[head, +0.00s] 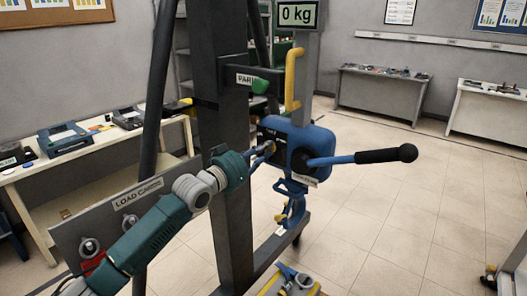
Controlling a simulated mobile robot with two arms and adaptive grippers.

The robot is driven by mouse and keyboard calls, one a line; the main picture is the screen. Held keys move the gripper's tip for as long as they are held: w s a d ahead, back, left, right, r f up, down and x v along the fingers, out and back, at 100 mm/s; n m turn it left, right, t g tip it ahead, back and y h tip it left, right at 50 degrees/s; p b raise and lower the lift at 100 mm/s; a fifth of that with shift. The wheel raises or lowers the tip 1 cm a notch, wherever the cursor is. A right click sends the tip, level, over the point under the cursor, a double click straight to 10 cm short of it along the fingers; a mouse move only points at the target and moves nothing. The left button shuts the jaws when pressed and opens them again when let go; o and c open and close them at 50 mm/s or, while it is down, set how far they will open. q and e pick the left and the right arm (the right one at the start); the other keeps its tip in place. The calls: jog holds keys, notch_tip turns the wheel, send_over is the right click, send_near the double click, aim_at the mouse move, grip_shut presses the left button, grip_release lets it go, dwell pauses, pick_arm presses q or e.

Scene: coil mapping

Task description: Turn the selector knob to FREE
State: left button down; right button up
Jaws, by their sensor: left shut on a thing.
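The blue hoist body (318,140) hangs on the dark frame in the middle of the head view, with a yellow hook-shaped bar above it. A blue lever with a black grip (385,155) sticks out of it to the right. My left gripper (266,149) reaches in from the lower left. Its fingers are shut at the dark panel (268,130) on the hoist's left side, on what seems to be the selector knob. The knob is mostly hidden by the fingers, and I cannot read its position. My right gripper is not in view.
A display (298,15) above reads 0 kg. A dark post (222,100) stands close behind my left arm. Benches stand along the walls. The tiled floor on the right (400,220) is mostly clear.

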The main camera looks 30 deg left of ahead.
pick_arm(q)
jog(key=c, duration=1.6)
grip_release()
jog(key=shift+c, duration=0.2)
jog(key=shift+s, duration=0.1)
jog(key=s+a, duration=0.1)
jog(key=s, duration=1.1)
jog(key=shift+w, duration=0.1)
